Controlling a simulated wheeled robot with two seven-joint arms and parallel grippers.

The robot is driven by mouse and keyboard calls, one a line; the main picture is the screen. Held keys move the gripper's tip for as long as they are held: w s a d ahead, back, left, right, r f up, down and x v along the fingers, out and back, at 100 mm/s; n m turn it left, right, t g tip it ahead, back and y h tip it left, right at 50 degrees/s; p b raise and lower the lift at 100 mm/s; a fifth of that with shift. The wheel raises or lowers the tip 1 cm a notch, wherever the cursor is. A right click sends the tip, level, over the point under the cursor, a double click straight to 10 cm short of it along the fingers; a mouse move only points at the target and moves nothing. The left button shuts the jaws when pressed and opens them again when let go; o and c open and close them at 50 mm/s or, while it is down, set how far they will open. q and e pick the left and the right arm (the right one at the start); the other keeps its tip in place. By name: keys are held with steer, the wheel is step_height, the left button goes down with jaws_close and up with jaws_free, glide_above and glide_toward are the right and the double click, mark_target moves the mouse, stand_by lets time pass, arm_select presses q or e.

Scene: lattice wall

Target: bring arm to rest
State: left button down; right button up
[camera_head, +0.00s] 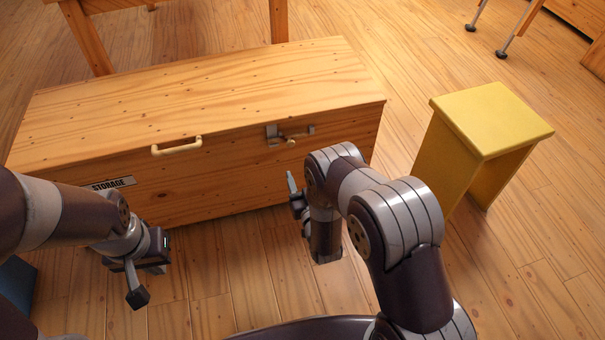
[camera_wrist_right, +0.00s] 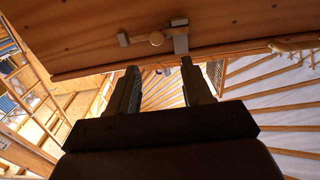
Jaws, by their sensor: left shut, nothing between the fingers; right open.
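My left gripper (camera_head: 137,289) hangs at the lower left, in front of the storage chest, with its fingers together and nothing held.
The wooden chest (camera_head: 190,95) has its lid down, a handle (camera_head: 177,146) and a latch (camera_head: 290,135); the latch also shows in the right wrist view (camera_wrist_right: 157,38). A yellow stool (camera_head: 492,119) stands to the right. Open floor (camera_head: 530,260) lies around it.

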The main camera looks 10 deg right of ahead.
steer(key=shift+s, duration=1.05)
